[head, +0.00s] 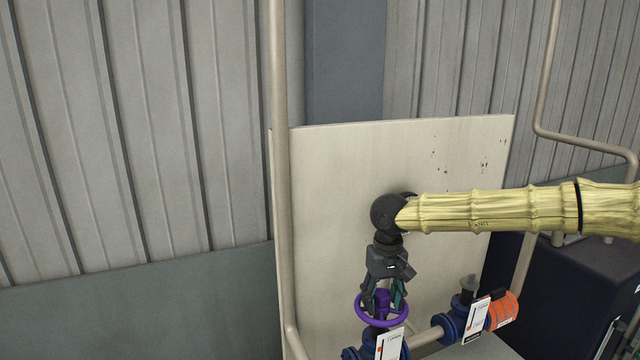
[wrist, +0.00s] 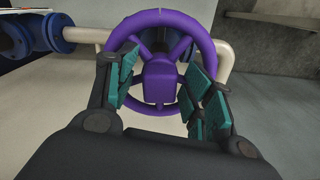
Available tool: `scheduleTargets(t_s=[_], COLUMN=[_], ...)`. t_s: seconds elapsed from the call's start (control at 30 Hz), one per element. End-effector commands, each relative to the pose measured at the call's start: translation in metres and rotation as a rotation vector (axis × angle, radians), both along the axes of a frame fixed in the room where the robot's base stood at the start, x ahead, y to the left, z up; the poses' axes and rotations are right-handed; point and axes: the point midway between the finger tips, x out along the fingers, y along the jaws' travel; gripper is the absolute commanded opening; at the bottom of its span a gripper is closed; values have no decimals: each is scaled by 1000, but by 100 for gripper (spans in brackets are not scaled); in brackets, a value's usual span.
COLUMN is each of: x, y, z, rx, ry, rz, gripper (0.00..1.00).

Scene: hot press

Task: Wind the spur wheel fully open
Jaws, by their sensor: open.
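The spur wheel is a purple handwheel (head: 381,309) on a valve at the low centre of the head view. In the wrist view the purple wheel (wrist: 159,19) fills the middle, with its spokes and square hub facing me. My gripper (head: 384,292) points down at the wheel from above. In the wrist view my gripper (wrist: 158,88) is open, its teal-padded fingers on either side of the hub, over the wheel's left and right spokes. I cannot tell whether the fingers touch the wheel. The valve body under the wheel is mostly hidden.
White tags (head: 390,345) hang close by. A pale panel (head: 340,200) stands behind my arm. A vertical pipe (head: 281,180) runs at the left. A dark cabinet (head: 570,285) stands at the right.

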Motion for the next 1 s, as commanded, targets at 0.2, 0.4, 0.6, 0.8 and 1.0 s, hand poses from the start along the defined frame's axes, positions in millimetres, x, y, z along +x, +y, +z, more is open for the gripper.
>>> scheduleTargets(t_s=[0.2, 0.4, 0.6, 0.8, 1.0], x=[1, 2, 2, 2, 2], y=[0, 0, 0, 0, 0], z=[1, 1, 2, 2, 2], rx=[0, 1, 1, 1, 1], ry=[-1, -2, -3, -2, -2], rz=[41, 206, 286, 212, 93], gripper=[54, 54, 54, 54, 54])
